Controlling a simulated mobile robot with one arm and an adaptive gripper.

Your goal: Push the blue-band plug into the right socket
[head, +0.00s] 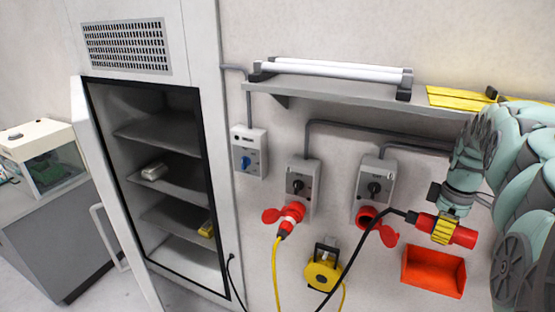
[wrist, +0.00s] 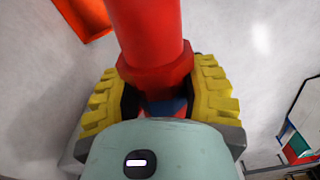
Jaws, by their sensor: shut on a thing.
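My gripper (head: 445,229) is shut around the middle of a red plug (head: 464,237), in front of the wall at the right. In the wrist view the yellow finger pads of my gripper (wrist: 158,100) flank the red plug (wrist: 152,40), and a patch of its blue band (wrist: 165,107) shows between them. A black cable leaves the plug's left end in the head view. The right socket (head: 367,214) is red, under a grey switch box, with its round lid (head: 388,236) swung out at the lower right. The plug is apart from it, to its right; the cable crosses near the socket.
The left socket (head: 290,216) holds a red plug with a yellow cable. An orange-red bin (head: 433,271) hangs below my gripper. A shelf (head: 350,94) with rails runs above. A yellow cable-holding unit (head: 323,270) is lower centre. An open cabinet (head: 218,150) stands left.

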